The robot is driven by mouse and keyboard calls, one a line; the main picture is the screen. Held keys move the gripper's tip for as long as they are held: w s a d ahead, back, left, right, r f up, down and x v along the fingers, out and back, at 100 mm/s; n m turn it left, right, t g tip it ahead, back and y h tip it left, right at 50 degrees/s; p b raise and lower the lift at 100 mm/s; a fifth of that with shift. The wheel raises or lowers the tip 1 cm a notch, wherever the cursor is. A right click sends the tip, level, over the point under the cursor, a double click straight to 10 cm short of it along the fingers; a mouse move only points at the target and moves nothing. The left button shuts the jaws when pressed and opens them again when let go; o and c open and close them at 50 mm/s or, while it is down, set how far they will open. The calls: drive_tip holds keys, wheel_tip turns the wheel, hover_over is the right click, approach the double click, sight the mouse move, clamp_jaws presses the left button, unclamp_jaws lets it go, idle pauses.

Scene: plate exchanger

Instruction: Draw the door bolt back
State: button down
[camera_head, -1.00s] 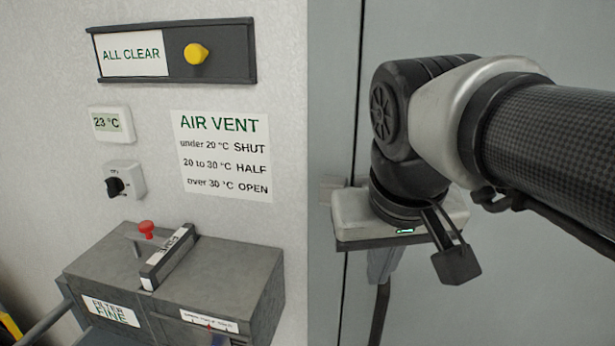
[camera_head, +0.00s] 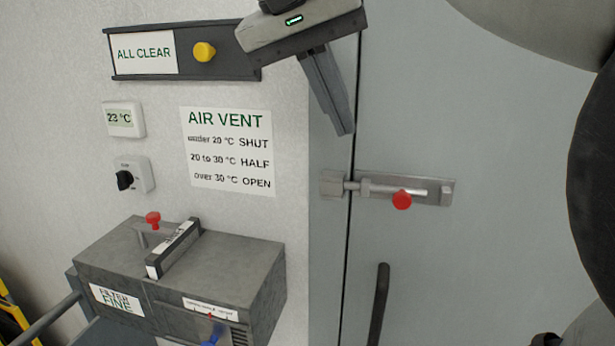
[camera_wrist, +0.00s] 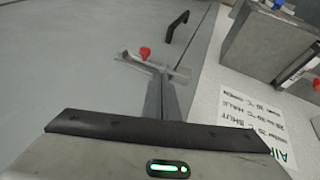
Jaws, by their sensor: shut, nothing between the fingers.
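The door bolt (camera_head: 432,192) is a metal slide on a plate on the grey door, with a red knob (camera_head: 402,200). Its rod spans the door seam and reaches the keeper (camera_head: 331,184) on the left. My gripper (camera_head: 344,132) is shut and empty, its fingers pointing down near the seam, above and left of the knob in the head view and apart from it. In the wrist view the red knob (camera_wrist: 145,53) shows just beyond and left of my fingertips (camera_wrist: 163,78); the fingers cover a little of the bolt area there.
A dark door handle (camera_head: 378,300) stands out below the bolt. Left of the seam, the wall holds the ALL CLEAR slider (camera_head: 145,53), thermometer (camera_head: 122,119), rotary switch (camera_head: 132,176) and AIR VENT sign (camera_head: 228,150). A grey filter box (camera_head: 240,255) projects at lower left.

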drive_tip(key=x, duration=0.4)
drive_tip(key=d+b+x, duration=0.1)
drive_tip(key=x, duration=0.3)
drive_tip(key=s+d+b+x, duration=0.1)
drive_tip(key=x, duration=0.4)
drive_tip(key=shift+s+d+r, duration=0.15)
drive_tip(key=shift+d+r, duration=0.05)
drive_tip(key=shift+r, duration=0.2)
drive_tip(key=shift+d, duration=0.1)
drive_tip(key=d, duration=0.2)
drive_tip(key=s+d+b, duration=0.1)
drive_tip(key=d, duration=0.1)
drive_tip(key=shift+s, duration=0.2)
